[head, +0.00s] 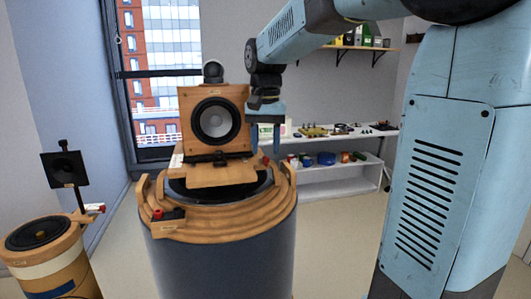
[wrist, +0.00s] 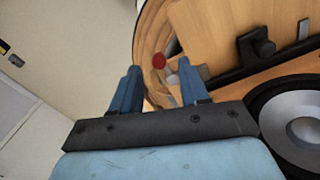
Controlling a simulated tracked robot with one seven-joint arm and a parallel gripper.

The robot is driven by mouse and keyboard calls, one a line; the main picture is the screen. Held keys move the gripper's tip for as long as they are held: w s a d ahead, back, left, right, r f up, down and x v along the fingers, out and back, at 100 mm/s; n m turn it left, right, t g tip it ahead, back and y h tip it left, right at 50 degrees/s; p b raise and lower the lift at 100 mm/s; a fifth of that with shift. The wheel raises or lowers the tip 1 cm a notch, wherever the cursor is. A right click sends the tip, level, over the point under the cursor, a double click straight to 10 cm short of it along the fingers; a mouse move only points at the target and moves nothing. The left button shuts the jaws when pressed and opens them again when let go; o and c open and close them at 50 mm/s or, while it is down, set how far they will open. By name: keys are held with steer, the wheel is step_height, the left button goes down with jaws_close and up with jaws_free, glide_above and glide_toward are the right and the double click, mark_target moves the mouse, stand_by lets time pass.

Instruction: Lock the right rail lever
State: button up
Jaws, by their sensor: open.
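A wooden speaker box (head: 213,120) with a grey cone stands upright on a wooden-rimmed round pedestal (head: 215,232). My gripper (head: 266,148) points down just right of the box, open and empty. Its blue fingers also show in the wrist view (wrist: 158,72). There, a red lever knob (wrist: 159,61) appears between the fingertips and past them; I cannot tell how far. In the head view a small red tip (head: 266,160) shows beside the fingers, on the right side of the rail. Most of that lever is hidden. Another red-tipped lever (head: 158,214) sits at the pedestal's front left.
A smaller wooden drum (head: 50,262) with a black square panel (head: 64,169) on a post stands at the left. A white shelf (head: 335,178) with small items is behind. A black clamp knob (wrist: 262,45) lies near the speaker cone. Floor right of the pedestal is clear.

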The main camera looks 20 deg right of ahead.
step_height(320, 180, up, 11)
stand_by(0.4)
steer(key=s+d+f+n+t, duration=0.2)
steer(key=s+f, duration=0.6)
steer(key=s, duration=0.2)
steer(key=s+d+f+n+t, duration=0.2)
steer(key=s+d+f+t, duration=0.1)
steer(key=s+f, duration=0.4)
steer(key=s, duration=0.3)
steer(key=shift+f+t, duration=0.3)
steer(key=shift+f, duration=0.1)
